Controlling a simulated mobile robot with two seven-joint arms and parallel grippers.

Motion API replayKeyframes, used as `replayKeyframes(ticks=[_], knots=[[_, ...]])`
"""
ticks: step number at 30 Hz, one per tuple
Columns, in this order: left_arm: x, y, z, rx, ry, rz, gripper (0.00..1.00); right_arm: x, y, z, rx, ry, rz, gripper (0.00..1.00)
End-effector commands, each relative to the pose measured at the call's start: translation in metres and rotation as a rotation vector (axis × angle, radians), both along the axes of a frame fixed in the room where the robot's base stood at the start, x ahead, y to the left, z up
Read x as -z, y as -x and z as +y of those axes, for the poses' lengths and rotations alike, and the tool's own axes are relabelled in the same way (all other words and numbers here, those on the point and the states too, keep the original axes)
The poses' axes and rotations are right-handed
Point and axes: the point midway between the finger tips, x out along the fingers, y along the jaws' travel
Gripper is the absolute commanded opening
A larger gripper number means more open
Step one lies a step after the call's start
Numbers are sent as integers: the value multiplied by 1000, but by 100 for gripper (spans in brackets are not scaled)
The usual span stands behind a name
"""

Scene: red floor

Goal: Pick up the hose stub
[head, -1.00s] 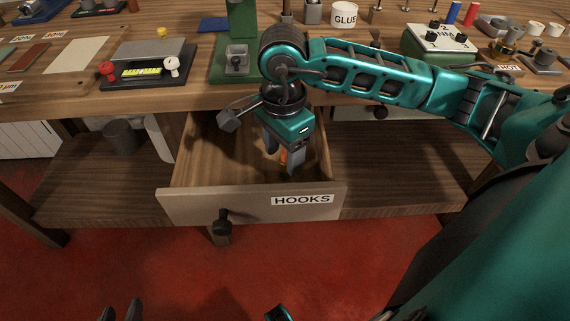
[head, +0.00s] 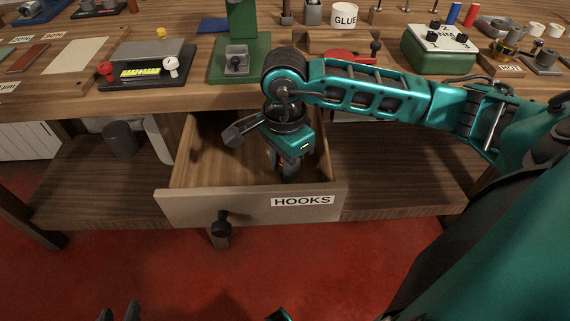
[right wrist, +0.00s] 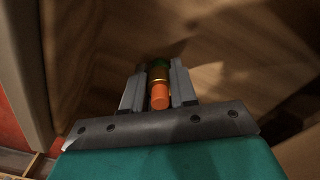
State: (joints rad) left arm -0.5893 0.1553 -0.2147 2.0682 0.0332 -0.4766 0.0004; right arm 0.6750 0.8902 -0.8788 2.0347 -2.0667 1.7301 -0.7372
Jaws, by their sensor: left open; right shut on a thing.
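The hose stub (right wrist: 160,95), with an orange end, a brass-coloured band and a green far end, sits between the fingers of my right gripper (right wrist: 159,88) in the right wrist view. The fingers are shut on it from both sides. In the head view my right gripper (head: 287,176) reaches down into the open drawer (head: 190,203) labelled HOOKS, close behind its front panel. The stub is mostly hidden there by the fingers. My left gripper (head: 120,313) shows only as two dark fingertips, apart and empty, at the bottom edge, away from the bench.
The drawer's wooden walls surround my right gripper, and its front carries a dark knob (head: 222,222). The bench top above holds a green stand (head: 240,58), a GLUE pot (head: 344,15) and a green box with knobs (head: 438,48). Red floor lies open in front.

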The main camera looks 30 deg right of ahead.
Motion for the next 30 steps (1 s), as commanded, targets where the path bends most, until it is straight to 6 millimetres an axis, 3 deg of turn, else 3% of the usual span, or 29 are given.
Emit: replayKeyframes(ticks=[3, 12, 17, 23, 30], knots=[[0, 0, -1, -2, 3, 0, 43, 0, 0, 0, 0, 0, -1, 0], [-1, 0, -2, -6, 10, 0, 43, -2, 0, 0, 0, 0, -1, 0], [-4, 0, -2, -6, 10, 0, 43, -12, -1, 0, 0, 0, -3, 0], [-10, 1, -2, -5, 9, 3, 43, -48, -2, 0, 0, 0, -6, 0], [-22, 2, -1, -2, 4, 4, 43, -119, -2, 0, 0, -1, -9, 0]])
